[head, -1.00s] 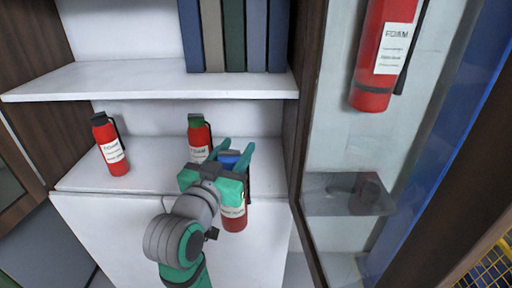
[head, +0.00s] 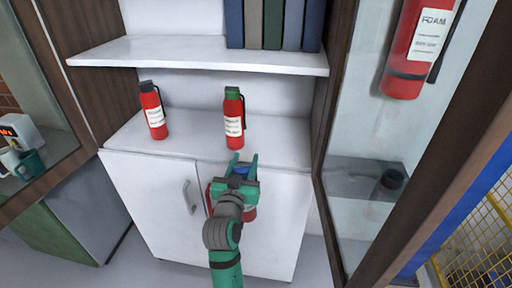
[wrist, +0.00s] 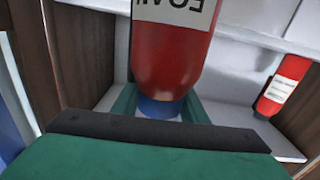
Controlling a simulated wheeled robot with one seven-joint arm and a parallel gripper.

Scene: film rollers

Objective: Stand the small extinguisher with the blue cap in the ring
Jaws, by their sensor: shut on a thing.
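My gripper (head: 244,160) is shut on the small red extinguisher with the blue cap (head: 242,172), in front of the white cabinet's doors. In the wrist view its red body (wrist: 172,50) and blue cap (wrist: 158,108) sit between the green fingers; the label reads upside down there. In the head view my gripper hides most of the body. A dark ring (head: 392,178) stands on a grey shelf behind the glass at the right, apart from my gripper. It looks empty.
A black-capped extinguisher (head: 153,112) and a green-capped one (head: 234,120) stand on the white cabinet top (head: 190,150). A large red extinguisher (head: 415,50) is at upper right. A dark frame post (head: 330,110) stands between cabinet and ring.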

